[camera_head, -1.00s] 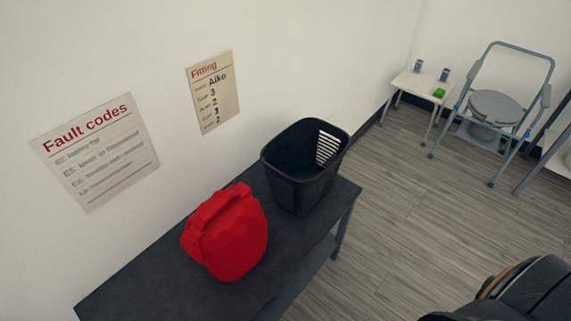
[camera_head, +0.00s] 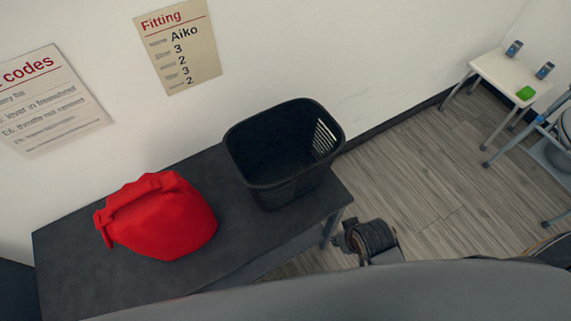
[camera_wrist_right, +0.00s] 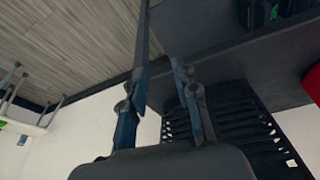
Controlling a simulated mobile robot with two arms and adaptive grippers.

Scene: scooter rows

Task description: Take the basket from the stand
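The black basket (camera_head: 262,178) stands upright and empty on the right part of the dark stand (camera_head: 225,225), with a slotted panel on its right side. My right gripper (camera_wrist_right: 160,85) is open, its two fingers apart with nothing between them. In the right wrist view the basket's slotted side (camera_wrist_right: 240,130) is beyond and to the right of the fingers, and the right finger overlaps its edge. I cannot tell if they touch. In the head view a dark jointed part of my right arm shows just right of the stand's end. My left gripper is not in view.
A red bag (camera_head: 165,222) sits on the stand left of the basket. Behind is the wall with two posters, one headed Fitting (camera_head: 180,48). A small white table (camera_head: 510,75) with a green item (camera_head: 525,93) stands far right. Floor between is clear.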

